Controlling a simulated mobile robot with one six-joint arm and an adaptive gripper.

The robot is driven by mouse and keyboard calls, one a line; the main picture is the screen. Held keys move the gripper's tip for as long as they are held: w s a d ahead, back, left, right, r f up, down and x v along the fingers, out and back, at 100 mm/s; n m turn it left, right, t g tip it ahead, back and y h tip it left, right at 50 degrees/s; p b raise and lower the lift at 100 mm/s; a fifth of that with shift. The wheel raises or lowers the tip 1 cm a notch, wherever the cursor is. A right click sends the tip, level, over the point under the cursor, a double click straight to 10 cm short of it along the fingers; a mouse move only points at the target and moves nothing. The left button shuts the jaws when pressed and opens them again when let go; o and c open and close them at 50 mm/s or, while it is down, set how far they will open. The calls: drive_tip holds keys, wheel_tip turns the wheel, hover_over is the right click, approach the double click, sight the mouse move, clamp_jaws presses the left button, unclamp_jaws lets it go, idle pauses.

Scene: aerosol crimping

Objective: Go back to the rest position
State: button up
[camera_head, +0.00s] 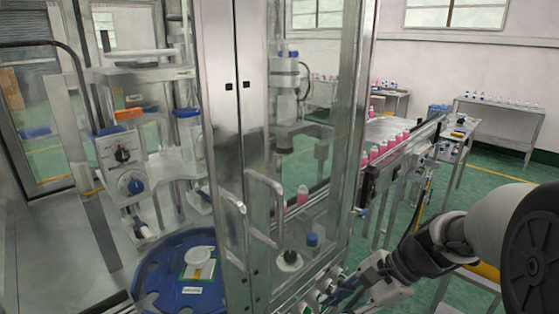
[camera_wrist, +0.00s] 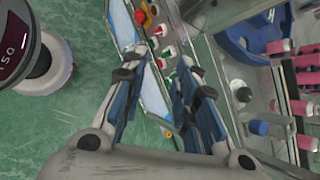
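My gripper (camera_wrist: 160,82) shows in the wrist view with its two blue-padded fingers apart and nothing between them. Beyond the fingers are a control panel's coloured buttons (camera_wrist: 168,52) and the green floor. In the head view my gripper (camera_head: 345,290) is at the lower middle right, in front of the machine's control panel, and its fingertips are hard to make out. My arm reaches in from the right edge.
The glass-and-metal machine enclosure (camera_head: 222,130) stands close by, with door handles (camera_head: 268,205) sticking out. Inside is a blue round tray (camera_head: 170,262). Pink bottles (camera_head: 385,148) line a conveyor. A side table (camera_head: 500,107) stands far right.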

drive_tip(key=s+d+r+n+t+h, duration=0.1)
drive_tip(key=s+r+n+h, duration=0.2)
drive_tip(key=s+n, duration=0.4)
drive_tip(key=s+d+r+n+t+h, duration=0.1)
drive_tip(key=s+r+n+t+h, duration=0.1)
drive_tip(key=s+n, duration=0.6)
drive_tip(key=s+r+h, duration=0.1)
drive_tip(key=s+h, duration=0.1)
drive_tip(key=s, duration=0.1)
drive_tip(key=shift+s+r+h, duration=0.15)
drive_tip(key=shift+r+h, duration=0.15)
drive_tip(key=shift+r, duration=0.1)
drive_tip(key=shift+c, duration=0.4)
idle(0.3)
